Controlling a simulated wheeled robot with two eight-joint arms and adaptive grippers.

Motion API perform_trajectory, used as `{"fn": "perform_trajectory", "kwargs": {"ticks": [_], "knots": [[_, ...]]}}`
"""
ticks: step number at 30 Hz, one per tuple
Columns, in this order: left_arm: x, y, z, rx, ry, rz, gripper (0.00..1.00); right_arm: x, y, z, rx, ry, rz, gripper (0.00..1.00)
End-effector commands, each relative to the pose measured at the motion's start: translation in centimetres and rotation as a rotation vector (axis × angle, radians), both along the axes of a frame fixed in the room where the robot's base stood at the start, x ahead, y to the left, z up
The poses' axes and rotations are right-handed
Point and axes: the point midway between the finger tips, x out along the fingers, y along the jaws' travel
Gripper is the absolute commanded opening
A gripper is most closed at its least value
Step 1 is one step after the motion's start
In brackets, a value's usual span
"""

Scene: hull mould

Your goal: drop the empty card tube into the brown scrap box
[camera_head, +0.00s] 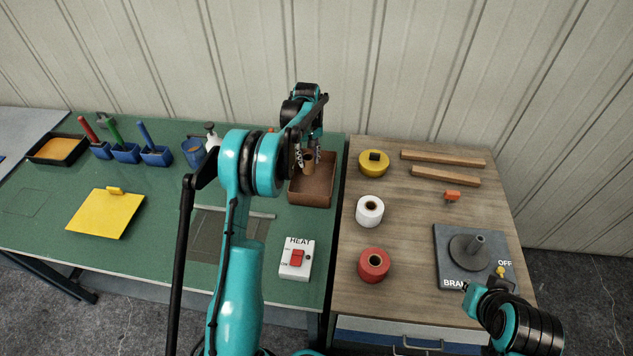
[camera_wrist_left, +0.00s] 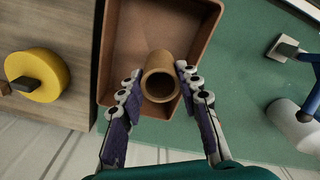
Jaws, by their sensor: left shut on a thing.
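The empty card tube (camera_head: 308,163) is a short, hollow brown cylinder, roughly upright. My left gripper (camera_head: 309,156) is shut on it, with one finger on each side. In the left wrist view, the tube (camera_wrist_left: 159,62) shows its open end between the fingertips. The brown scrap box (camera_head: 325,190) is an open rectangular tray at the right end of the green table. The tube is over the box's opening, towards its far side; its exact height cannot be told. My right gripper (camera_head: 478,294) is at the lower right, small and partly hidden, far from the box.
The heat switch (camera_head: 296,259) is in front. On the wooden table are a yellow roll (camera_head: 374,164), a white roll (camera_head: 369,211) and a red roll (camera_head: 373,265).

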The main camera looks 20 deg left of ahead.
Motion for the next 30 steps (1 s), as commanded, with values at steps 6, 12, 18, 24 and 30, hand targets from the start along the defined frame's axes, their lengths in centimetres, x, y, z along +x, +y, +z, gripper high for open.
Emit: {"fn": "perform_trajectory", "kwargs": {"ticks": [6,12,18,24,30], "knots": [[0.0,0.0,-2.8,0.000,0.000,0.000,0.06,0.0,0.0,-1.6,0.000,0.000,0.000,0.00],[0.0,0.0,-3.1,0.000,0.000,0.000,0.06,0.0,0.0,-1.7,0.000,0.000,0.000,0.00],[0.0,0.0,-3.1,0.000,0.000,0.000,0.49,0.0,0.0,-1.7,0.000,0.000,0.000,0.00],[0.0,0.0,-3.1,0.000,0.000,0.000,0.58,0.0,0.0,-1.7,0.000,0.000,0.000,0.00],[0.0,0.0,-2.7,0.000,0.000,0.000,0.58,0.0,0.0,-1.7,0.000,0.000,0.000,0.00]]}}
